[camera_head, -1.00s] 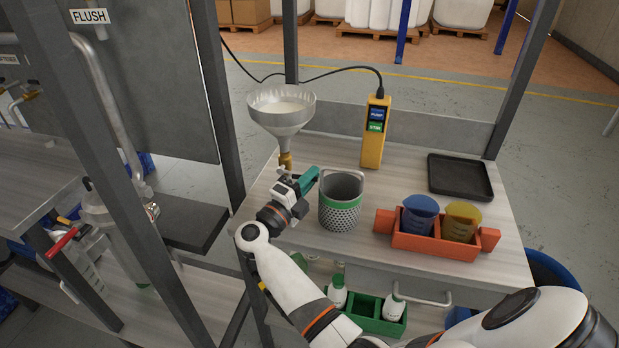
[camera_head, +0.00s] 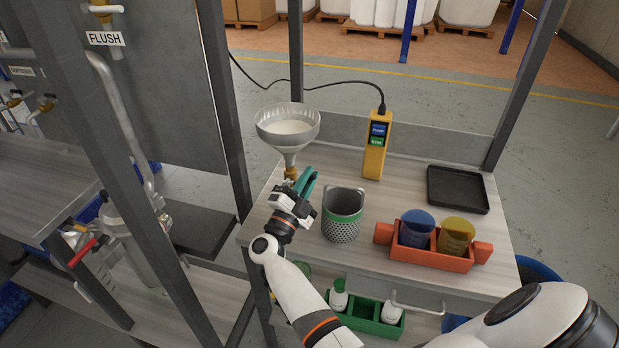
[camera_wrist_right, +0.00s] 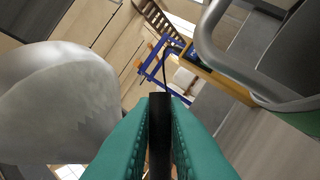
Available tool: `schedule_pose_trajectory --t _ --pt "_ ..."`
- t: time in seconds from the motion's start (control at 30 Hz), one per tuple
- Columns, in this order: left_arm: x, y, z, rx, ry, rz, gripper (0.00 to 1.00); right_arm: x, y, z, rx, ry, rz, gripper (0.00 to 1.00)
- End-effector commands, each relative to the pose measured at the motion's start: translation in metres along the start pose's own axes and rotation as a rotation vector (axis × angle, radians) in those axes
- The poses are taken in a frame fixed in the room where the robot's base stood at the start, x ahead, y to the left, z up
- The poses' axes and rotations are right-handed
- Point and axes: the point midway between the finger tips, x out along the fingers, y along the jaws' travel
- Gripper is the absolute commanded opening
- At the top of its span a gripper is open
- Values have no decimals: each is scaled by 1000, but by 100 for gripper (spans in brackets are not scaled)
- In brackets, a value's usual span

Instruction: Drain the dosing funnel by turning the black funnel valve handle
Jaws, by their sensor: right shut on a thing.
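The dosing funnel (camera_head: 288,128) is a grey cone with pale content, at the back left of the bench. A brass fitting (camera_head: 291,173) shows under it. My right gripper (camera_head: 306,184) is at this fitting, its teal fingers pointing up and away. In the right wrist view, the teal fingers (camera_wrist_right: 159,140) are shut on the black funnel valve handle (camera_wrist_right: 160,125), which stands between them. The funnel also shows large and blurred at the left of that view (camera_wrist_right: 60,105). In the head view the handle is hidden by the fingers. My left gripper is not in view.
A perforated metal basket (camera_head: 341,228) with a green band stands just right of my right gripper. A yellow pump controller (camera_head: 374,160) stands behind it. An orange rack (camera_head: 430,257) holds a blue and a yellow cup. A black tray (camera_head: 458,190) lies at the right. A frame post (camera_head: 228,120) rises at the left.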

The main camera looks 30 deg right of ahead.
Motion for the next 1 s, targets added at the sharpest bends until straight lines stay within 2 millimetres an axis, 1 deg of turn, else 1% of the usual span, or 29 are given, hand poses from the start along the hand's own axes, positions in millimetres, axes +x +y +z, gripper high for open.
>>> schedule_pose_trajectory --t 0.43,0.47,0.5,0.57,1.0 --pt "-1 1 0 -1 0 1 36 1 1 0 -9 0 6 0" --pt "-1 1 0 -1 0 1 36 1 1 0 -9 0 5 18" --pt "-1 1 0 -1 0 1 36 1 1 0 -9 0 5 24" --pt "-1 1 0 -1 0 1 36 1 1 0 -9 0 5 34" --pt "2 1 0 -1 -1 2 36 -2 -2 -2 -9 1 4 35"
